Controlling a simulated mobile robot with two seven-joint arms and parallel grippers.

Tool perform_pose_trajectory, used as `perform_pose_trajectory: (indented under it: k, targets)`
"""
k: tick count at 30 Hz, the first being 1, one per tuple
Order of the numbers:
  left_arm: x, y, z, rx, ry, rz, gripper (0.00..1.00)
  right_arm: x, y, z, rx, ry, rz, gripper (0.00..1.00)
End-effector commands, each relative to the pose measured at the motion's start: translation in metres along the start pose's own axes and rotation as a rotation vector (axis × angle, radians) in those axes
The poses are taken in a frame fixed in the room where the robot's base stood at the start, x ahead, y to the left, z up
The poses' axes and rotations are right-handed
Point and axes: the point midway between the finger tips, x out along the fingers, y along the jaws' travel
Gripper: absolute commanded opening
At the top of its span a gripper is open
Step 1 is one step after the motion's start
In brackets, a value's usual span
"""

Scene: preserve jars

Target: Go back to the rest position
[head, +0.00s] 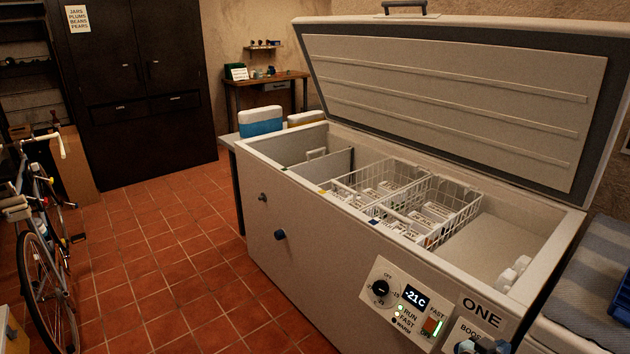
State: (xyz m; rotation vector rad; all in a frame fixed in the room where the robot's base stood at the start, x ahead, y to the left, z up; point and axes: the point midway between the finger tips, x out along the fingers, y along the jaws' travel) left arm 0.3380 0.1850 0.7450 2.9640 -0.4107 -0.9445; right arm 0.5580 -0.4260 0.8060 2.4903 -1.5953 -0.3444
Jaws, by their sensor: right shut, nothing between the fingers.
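My right gripper (483,346) shows only in part at the bottom edge of the head view, as dark rounded tips in front of the freezer's lower right panel. It is shut with nothing in it, outside the freezer. The rest of it is cut off by the frame. My left gripper is not in view. The white chest freezer (330,262) stands open, its lid (455,100) raised. Wire baskets (455,205) inside hold labelled packs. The control panel (400,300) reads -21 C.
A bicycle (45,235) stands at the left before a dark cabinet (140,85). A workbench (265,85) is at the back. Cool boxes (260,121) stand behind the freezer's left end. A striped blue-grey cloth (590,295) lies at the right. The tiled floor (165,260) is clear.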

Motion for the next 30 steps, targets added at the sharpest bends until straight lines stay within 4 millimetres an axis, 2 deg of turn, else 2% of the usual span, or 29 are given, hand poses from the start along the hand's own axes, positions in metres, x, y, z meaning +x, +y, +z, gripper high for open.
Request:
perform_pose_trajectory:
  k: [1,3,8,11,15,18,23,30]
  targets:
    - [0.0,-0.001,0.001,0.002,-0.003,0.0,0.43,0.016,0.011,-0.002,-0.016,0.02,0.015,0.0]
    - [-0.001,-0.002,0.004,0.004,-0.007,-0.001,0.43,0.0,0.01,0.026,-0.113,-0.071,-0.073,0.0]
    - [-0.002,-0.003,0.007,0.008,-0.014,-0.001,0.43,-0.019,0.018,0.071,-0.306,-0.209,-0.259,0.0]
    - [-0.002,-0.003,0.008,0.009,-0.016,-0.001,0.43,-0.037,0.026,0.101,-0.425,-0.288,-0.409,0.0]
    - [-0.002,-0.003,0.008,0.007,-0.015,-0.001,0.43,-0.072,0.045,0.139,-0.577,-0.368,-0.672,0.0]
    - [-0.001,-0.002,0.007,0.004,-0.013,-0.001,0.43,-0.1,0.063,0.156,-0.652,-0.38,-0.876,0.0]
    - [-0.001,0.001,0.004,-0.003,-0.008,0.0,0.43,-0.138,0.091,0.163,-0.703,-0.316,-1.148,0.0]
    - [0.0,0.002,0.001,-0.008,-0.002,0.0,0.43,-0.173,0.127,0.148,-0.694,-0.145,-1.38,0.0]
